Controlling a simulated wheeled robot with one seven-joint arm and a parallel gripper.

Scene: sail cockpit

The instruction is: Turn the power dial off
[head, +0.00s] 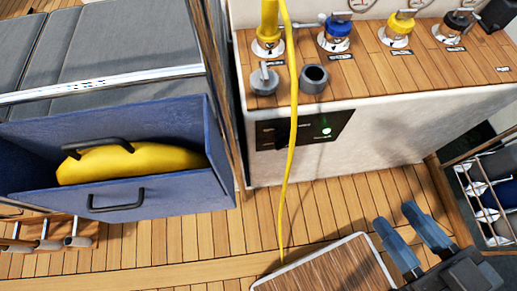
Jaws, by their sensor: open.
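A black panel (303,130) is set in the white front face of the wood-topped console. A small green light (326,131) glows near its right end. The panel's other details are too dark to tell, and I cannot make out a dial on it for sure. A grey round knob (264,82) with a pale handle stands on the console top's front left corner; I cannot tell whether it is the power dial. My gripper (396,216) is at the lower right, with two blue-grey fingers apart and nothing between them. It is well away from the panel and the knob.
A yellow cord (291,120) hangs across the panel. A grey cup-like holder (314,79) and blue (335,32) and yellow (397,30) fittings stand on the console. An open blue drawer (180,190) holds a yellow bag. A wooden tabletop (330,272) lies left of my gripper.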

